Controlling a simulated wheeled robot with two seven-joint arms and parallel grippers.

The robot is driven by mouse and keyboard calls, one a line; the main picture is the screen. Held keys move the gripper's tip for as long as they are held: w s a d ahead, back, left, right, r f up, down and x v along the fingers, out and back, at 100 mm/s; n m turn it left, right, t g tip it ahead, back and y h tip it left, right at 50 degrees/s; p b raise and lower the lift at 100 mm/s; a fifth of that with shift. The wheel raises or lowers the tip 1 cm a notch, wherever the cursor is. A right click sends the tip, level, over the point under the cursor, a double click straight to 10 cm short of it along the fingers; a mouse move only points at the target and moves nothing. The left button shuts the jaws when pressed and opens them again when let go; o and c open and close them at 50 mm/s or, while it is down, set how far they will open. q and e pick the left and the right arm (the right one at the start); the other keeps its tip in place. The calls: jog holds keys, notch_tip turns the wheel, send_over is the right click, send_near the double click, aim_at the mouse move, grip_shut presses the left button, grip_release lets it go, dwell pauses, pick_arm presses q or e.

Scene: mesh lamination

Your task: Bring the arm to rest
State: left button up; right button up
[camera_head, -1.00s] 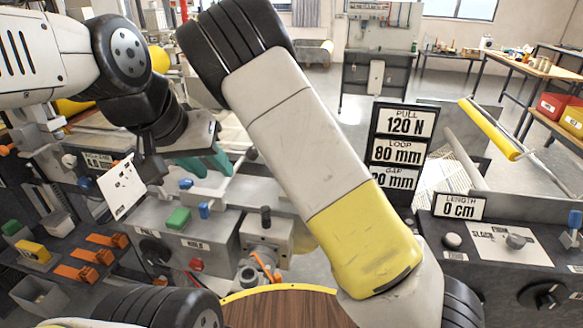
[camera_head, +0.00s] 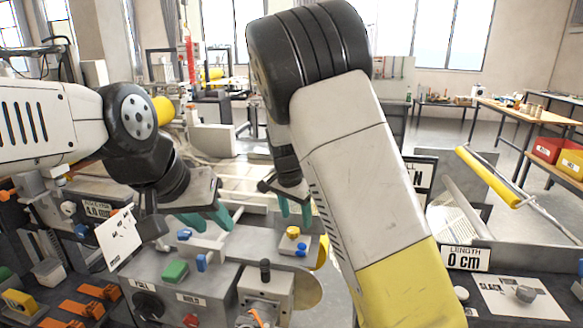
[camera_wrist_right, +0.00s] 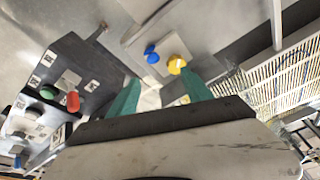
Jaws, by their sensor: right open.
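My left gripper (camera_head: 211,222) hangs at left of centre in the head view, above the machine bench. Its two teal fingers point down with a gap between them, and I see nothing held. My right gripper (camera_head: 295,212) is near the middle, beyond my large right forearm. Its teal fingers are apart and empty, above a small panel with a yellow knob (camera_head: 293,232) and a blue knob (camera_head: 301,250). In the right wrist view the open fingers (camera_wrist_right: 162,92) show with the yellow knob (camera_wrist_right: 177,66) and blue knob (camera_wrist_right: 152,54) beyond them.
A grey control box (camera_head: 165,272) with a green button (camera_head: 174,271) stands below the left gripper. My right forearm hides part of the bench and the tall sign.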

jog(key=s+d+r+n+t+y, duration=0.1)
jog(key=s+d+r, duration=0.3)
jog(key=s, duration=0.4)
jog(key=s+d+r+n+t+y, duration=0.1)
jog(key=s+d+r+n, duration=0.3)
jog(key=s, duration=0.5)
jog(key=s+d+r+n+t+y, duration=0.1)
jog(key=s+d+r+n, duration=0.2)
jog(key=s+d+r, duration=0.2)
jog(key=shift+s+d+r+t+y, duration=0.3)
jog(key=shift+s+r, duration=1)
jog(key=shift+s, duration=0.65)
